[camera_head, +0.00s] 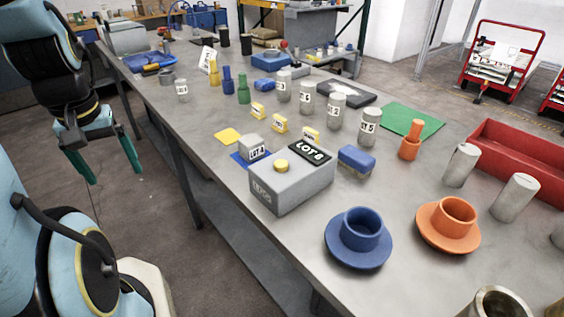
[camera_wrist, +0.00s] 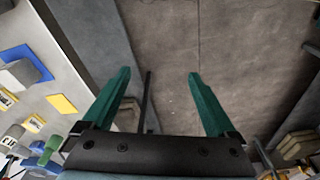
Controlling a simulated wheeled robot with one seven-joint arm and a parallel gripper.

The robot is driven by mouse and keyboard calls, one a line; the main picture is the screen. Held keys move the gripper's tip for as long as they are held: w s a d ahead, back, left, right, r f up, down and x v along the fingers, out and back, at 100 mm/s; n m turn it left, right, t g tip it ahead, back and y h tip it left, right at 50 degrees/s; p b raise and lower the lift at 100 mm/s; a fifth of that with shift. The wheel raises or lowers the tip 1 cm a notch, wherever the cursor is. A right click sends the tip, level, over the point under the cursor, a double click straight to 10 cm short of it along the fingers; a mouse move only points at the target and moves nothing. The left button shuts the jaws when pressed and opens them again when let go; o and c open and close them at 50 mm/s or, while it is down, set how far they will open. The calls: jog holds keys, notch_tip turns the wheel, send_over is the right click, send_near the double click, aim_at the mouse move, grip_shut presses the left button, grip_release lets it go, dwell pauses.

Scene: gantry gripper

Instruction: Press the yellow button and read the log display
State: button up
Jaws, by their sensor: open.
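The yellow button (camera_head: 281,165) sits on top of a grey box (camera_head: 290,187) near the front edge of the long table. A black log display (camera_head: 309,153) on the same box reads "LOT 6" or similar in white; the last character is hard to tell. My gripper (camera_head: 106,168) hangs open and empty at the left, off the table and well apart from the box. In the wrist view my gripper (camera_wrist: 160,72) shows two green fingers spread above the floor. The button and display do not show in that view.
The grey table (camera_head: 225,180) holds labelled jars (camera_head: 336,108), a blue cup and saucer (camera_head: 358,250), an orange cup and saucer (camera_head: 449,240) and a red bin (camera_head: 510,160). Floor beside the table is open.

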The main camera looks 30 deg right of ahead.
grip_shut()
dwell(0.8)
dwell(1.0)
